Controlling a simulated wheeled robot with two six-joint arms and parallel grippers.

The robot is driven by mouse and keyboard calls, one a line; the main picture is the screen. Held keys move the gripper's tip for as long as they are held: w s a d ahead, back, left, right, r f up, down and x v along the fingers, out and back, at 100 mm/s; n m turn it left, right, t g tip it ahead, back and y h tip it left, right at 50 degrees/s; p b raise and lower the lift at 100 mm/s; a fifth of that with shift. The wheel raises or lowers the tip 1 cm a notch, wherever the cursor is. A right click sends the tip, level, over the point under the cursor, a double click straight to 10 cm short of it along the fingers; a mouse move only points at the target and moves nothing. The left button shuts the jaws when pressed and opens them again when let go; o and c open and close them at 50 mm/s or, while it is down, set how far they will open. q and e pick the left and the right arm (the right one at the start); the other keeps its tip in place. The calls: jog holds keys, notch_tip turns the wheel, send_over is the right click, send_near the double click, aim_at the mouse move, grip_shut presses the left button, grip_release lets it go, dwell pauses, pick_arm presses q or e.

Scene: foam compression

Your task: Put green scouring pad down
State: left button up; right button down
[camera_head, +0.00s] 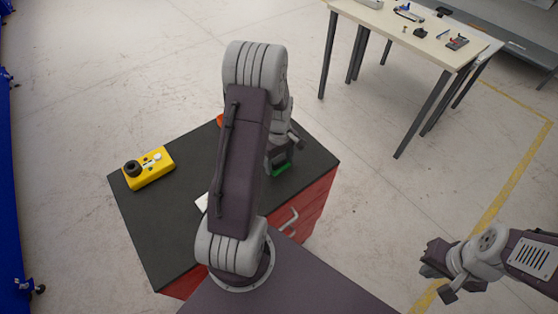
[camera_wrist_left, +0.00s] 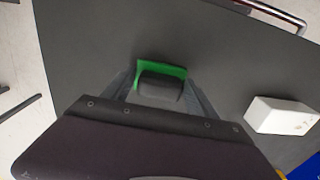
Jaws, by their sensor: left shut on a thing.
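The green scouring pad (camera_wrist_left: 162,68) shows in the left wrist view at the tips of my left gripper (camera_wrist_left: 160,90), which is shut on it. A dark grey block lies against the pad between the fingers. In the head view the green pad (camera_head: 281,169) peeks out below my left gripper (camera_head: 279,157), over the right part of the dark cabinet top (camera_head: 180,218). I cannot tell whether the pad touches the top. My right gripper (camera_head: 437,275) hangs over the floor at the right; its opening is unclear.
A yellow box (camera_head: 150,168) with a black knob stands at the left of the top. A white block (camera_wrist_left: 275,115) lies beside my left gripper. A red thing (camera_head: 220,120) is mostly hidden behind my left arm. A table (camera_head: 400,35) with tools stands behind.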

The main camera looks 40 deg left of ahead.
aim_at(279, 159)
pick_arm(q)
jog(key=shift+f, duration=0.1)
jog(key=o, duration=1.2)
notch_tip(279, 159, up, 12)
jog(key=s+d+f+m, duration=0.1)
jog(key=s+d+m, duration=0.3)
jog(key=d+m, duration=0.3)
jog(key=s+d+f+m+t, duration=0.1)
jog(key=s+d+m, duration=0.4)
jog(key=d+m, duration=0.2)
jog(key=shift+s+f+m, duration=0.25)
jog(key=shift+f+m, duration=0.05)
jog(key=shift+f, duration=0.05)
